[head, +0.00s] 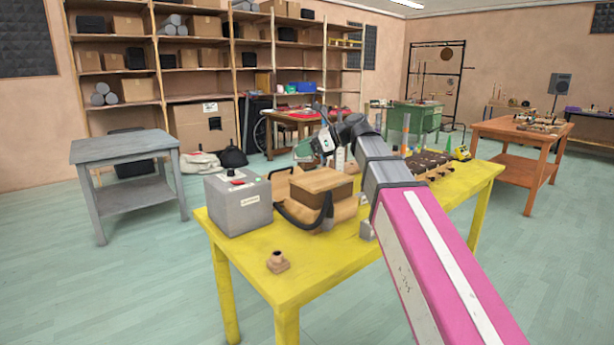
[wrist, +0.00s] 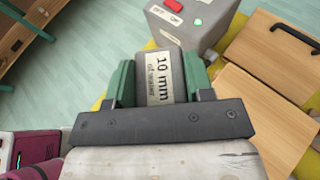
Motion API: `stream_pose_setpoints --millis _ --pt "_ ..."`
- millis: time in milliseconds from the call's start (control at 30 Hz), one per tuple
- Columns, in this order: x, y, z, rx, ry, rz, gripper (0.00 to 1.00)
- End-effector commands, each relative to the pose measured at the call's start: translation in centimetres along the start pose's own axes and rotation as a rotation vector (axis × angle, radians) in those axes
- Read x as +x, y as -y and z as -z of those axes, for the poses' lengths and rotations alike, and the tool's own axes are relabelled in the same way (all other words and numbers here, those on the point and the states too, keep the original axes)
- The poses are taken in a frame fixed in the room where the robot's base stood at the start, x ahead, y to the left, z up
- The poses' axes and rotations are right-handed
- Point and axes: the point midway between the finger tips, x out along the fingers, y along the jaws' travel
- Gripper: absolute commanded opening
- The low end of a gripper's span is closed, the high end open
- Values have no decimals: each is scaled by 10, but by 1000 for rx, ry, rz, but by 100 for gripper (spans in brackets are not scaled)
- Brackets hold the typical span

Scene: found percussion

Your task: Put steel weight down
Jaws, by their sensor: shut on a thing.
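In the head view my gripper (head: 318,146) is raised above the far side of the yellow table (head: 305,275), behind a wooden box. The weight cannot be made out there. The weight's underside is hidden, so I cannot tell whether it touches anything.
A grey box with red and green buttons (head: 238,203) stands at the table's left. A wooden box (head: 318,182) with a dark strap is beside it. A small wooden piece (head: 278,262) sits on the near corner. Several items crowd the right. The front strip is mostly clear.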

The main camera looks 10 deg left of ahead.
Motion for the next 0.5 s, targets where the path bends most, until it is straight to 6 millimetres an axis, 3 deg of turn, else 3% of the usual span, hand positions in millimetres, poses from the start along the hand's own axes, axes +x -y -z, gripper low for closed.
stream_pose_setpoints --millis 500 --pt "9 97 58 3 1 0 15"
